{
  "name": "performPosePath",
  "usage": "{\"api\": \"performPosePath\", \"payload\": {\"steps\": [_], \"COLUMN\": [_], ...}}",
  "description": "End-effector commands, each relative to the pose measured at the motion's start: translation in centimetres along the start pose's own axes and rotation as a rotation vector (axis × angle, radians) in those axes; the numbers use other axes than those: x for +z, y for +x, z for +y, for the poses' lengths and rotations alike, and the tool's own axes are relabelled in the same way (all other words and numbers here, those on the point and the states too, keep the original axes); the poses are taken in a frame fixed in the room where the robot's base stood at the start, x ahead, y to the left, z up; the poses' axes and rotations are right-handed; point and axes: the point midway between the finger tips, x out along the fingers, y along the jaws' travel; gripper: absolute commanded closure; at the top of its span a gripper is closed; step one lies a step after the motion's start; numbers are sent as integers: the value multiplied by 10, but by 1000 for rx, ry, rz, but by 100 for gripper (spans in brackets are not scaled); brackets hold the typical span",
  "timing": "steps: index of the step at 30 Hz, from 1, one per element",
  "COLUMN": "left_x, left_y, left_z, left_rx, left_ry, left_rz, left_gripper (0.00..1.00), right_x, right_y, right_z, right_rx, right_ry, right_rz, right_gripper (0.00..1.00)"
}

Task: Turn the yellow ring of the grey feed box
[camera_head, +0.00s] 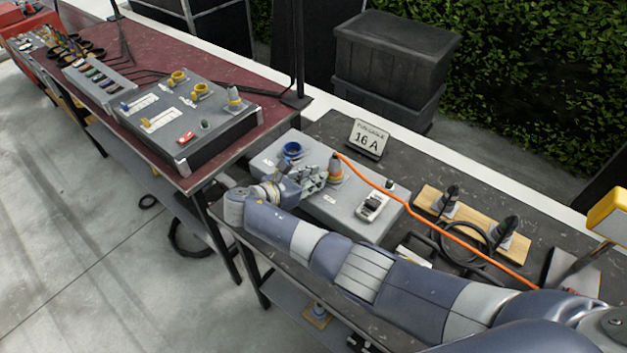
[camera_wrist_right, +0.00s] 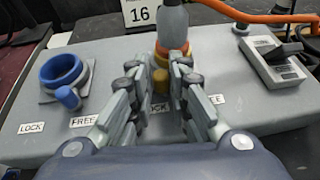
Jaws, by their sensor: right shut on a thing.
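The grey feed box (camera_head: 345,214) lies on the dark table, and its top fills much of the right wrist view (camera_wrist_right: 110,55). A grey plug (camera_wrist_right: 173,28) stands upright in the yellow ring (camera_head: 335,179). The ring's yellow stub (camera_wrist_right: 160,83) points towards my right gripper (camera_wrist_right: 160,100). My right gripper is shut on this stub, one finger on each side. The fingers partly hide the ring and the label below it. A FREE label (camera_wrist_right: 294,99) shows right of the fingers. My left gripper is not in view.
A blue ring (camera_wrist_right: 65,75) sits left of the fingers, and a switch unit (camera_wrist_right: 270,58) sits right. An orange cable (camera_head: 440,222) crosses the table. A 16 A sign (camera_head: 368,139) stands behind, and a wooden board with black plugs (camera_head: 470,222) lies right.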

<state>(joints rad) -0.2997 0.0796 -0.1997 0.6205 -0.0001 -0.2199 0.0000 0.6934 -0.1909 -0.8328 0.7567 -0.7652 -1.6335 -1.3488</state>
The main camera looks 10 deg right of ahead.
Motion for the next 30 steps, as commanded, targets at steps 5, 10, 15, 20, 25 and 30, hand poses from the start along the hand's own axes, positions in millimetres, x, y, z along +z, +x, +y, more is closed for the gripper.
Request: {"api": "performPosePath", "payload": {"steps": [5, 10, 15, 20, 25, 30], "left_x": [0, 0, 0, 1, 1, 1], "left_y": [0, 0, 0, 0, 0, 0], "left_z": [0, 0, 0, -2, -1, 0], "left_rx": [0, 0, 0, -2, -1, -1], "left_ry": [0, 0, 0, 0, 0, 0], "left_rz": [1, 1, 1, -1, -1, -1], "left_gripper": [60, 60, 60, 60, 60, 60], "right_x": [4, 4, 2, 3, 14, 38], "right_y": [1, 1, 0, 0, -5, -14], "right_z": [2, 2, 1, 1, 2, 2], "right_rx": [5, 5, 3, 3, 5, 4], "right_ry": [3, 3, 1, 1, 4, 6], "right_rz": [-8, -7, -4, -3, -3, -3], "right_gripper": [100, 66, 66, 66, 66, 66]}}
